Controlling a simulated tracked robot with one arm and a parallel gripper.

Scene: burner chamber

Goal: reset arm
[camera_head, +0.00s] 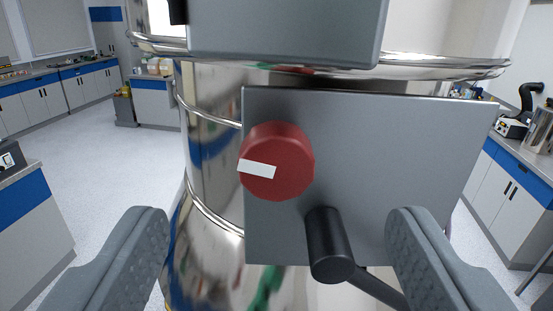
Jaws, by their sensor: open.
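My gripper (275,232) is open, with its two grey padded fingers at the lower left and lower right of the head camera view. Nothing is between the fingertips that I can see them touching. Ahead of them is a grey metal panel (400,150) on a shiny chamber (212,160). The panel carries a red knob (285,150) with a white mark pointing left. Below it is a black cylindrical handle (327,245) with a dark rod running to the lower right, partly behind the right finger.
A grey box (285,30) overhangs the panel at the top. Blue and white cabinets (90,85) line the left and back, and a counter (510,170) stands at the right. A nearer cabinet (30,230) is at the lower left. The floor (120,165) at left is clear.

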